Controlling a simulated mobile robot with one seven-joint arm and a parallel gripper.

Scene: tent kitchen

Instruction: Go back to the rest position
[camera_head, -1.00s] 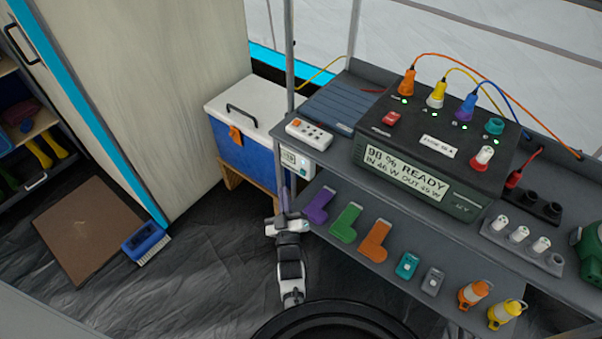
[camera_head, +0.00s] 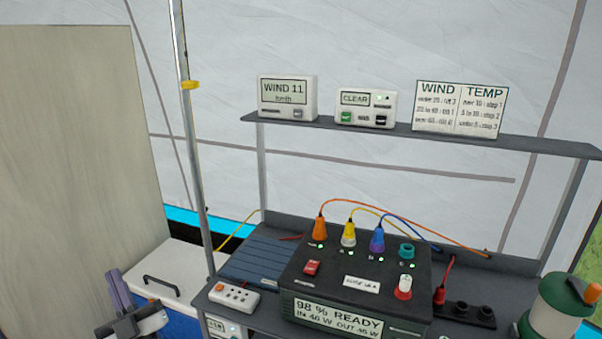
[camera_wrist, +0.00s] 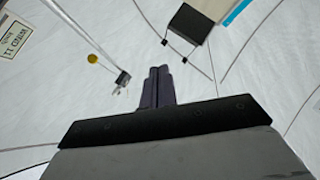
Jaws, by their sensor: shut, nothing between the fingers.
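My gripper (camera_head: 121,290) is at the lower left of the head view, in front of the white-lidded cooler, with its fingers pointing up. In the wrist view my gripper (camera_wrist: 159,72) shows its two dark fingers pressed together with nothing between them. Part of my arm below it is cut off by the bottom edge of the head view.
A shelf unit with a power station (camera_head: 352,290) stands right of my gripper. Its upper shelf (camera_head: 400,130) carries displays and a wind chart (camera_head: 460,108). A post (camera_head: 193,140) rises between cooler (camera_head: 160,272) and shelf. A pale panel (camera_head: 80,150) stands at left.

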